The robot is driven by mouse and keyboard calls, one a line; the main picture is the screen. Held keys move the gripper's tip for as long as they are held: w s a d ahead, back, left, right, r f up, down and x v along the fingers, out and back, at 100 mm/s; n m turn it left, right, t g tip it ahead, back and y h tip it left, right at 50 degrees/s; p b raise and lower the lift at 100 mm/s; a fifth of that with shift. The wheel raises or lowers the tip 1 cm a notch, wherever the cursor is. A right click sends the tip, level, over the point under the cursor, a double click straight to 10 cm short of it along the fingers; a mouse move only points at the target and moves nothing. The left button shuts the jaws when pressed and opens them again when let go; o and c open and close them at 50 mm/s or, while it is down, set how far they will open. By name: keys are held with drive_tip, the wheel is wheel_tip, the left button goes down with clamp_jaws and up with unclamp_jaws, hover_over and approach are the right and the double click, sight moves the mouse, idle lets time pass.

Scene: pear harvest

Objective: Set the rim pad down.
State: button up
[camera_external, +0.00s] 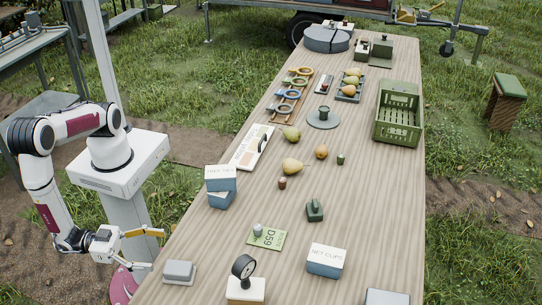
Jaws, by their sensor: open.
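My gripper (156,249) is at the left edge of the wooden table (223,262), low in the picture. I cannot tell for sure which thing is the rim pad. A grey block-shaped item (180,271) lies on the table's near left corner, just right of and below the gripper, apart from it. A pink rounded thing (122,286) shows below the gripper beside the table, partly cut off by the table edge.
Loose pears (292,165) lie mid-table. A green crate (398,113) stands at the right edge. Bare wood lies between the stacked boxes and the grey item.

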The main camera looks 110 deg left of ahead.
wheel_tip(320, 180, up, 5)
drive_tip(key=shift+w+d+r+m+g+h, duration=1)
drive_tip(key=shift+w+d+m+h, duration=1.05)
drive_tip(key=shift+w+h, duration=1.5)
drive_tip(key=shift+w+d+r+m+g+h, duration=0.6)
drive_tip(key=shift+w+d+r+m+h, duration=1.05)
drive_tip(key=shift+w+h, duration=1.85)
drive_tip(key=s+a+f+m+g+h, duration=0.3)
drive_tip(key=s+a+f+m+g, duration=0.5)
drive_tip(key=a+f+m+g, duration=0.1)
drive_tip(key=shift+s+a+f+m+g, duration=0.25)
drive_tip(key=shift+a+f+m+g, duration=0.15)
drive_tip(key=shift+a+m+g, duration=0.6)
drive_tip(key=shift+a+f, duration=0.1)
drive_tip(key=shift+a, duration=0.1)
